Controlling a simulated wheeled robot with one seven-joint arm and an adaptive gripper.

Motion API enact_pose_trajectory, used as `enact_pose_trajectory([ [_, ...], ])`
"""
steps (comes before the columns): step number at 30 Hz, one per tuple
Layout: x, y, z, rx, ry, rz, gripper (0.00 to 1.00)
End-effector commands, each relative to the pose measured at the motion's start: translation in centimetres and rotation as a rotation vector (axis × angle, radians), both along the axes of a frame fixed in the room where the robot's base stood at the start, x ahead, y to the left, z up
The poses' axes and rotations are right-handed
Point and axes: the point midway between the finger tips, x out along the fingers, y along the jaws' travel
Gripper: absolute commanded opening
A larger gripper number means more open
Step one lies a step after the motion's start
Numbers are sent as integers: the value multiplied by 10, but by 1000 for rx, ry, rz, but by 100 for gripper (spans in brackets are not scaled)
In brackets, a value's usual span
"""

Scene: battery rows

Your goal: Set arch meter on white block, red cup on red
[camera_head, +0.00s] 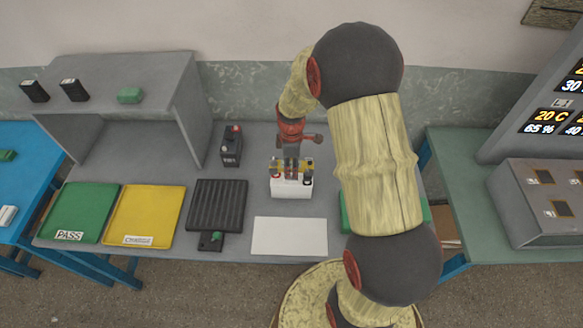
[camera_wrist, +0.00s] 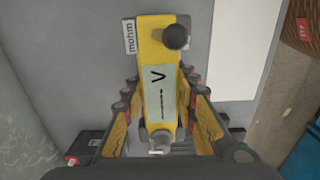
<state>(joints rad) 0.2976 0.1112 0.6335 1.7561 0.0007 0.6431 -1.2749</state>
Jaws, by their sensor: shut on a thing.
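My gripper (camera_head: 291,168) is shut on the yellow arch meter (camera_wrist: 158,50), which has a pale display marked V and a dark round knob at its far end. A lighter round end shows near my fingers. In the head view the meter (camera_head: 276,168) is right over the white block (camera_head: 291,187), with its ends toward the block's left and right sides. I cannot tell whether it touches the block. My fingers hide part of the block's top. A black block (camera_head: 230,147) with a red top piece stands to the left. I cannot make out a separate red cup.
A ribbed black tray (camera_head: 217,205) lies left of the white block, with a small green-topped piece before it. A white sheet (camera_head: 290,237) lies in front. Green (camera_head: 75,210) and yellow (camera_head: 145,213) trays are farther left. A grey shelf (camera_head: 120,80) stands behind them.

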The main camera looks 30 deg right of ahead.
Motion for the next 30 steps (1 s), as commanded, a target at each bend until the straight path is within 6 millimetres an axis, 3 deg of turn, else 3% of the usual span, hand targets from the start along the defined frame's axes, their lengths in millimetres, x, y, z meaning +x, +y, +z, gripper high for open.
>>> enact_pose_trajectory([
  [30,0,0,-20,-1,-1,0,0],
])
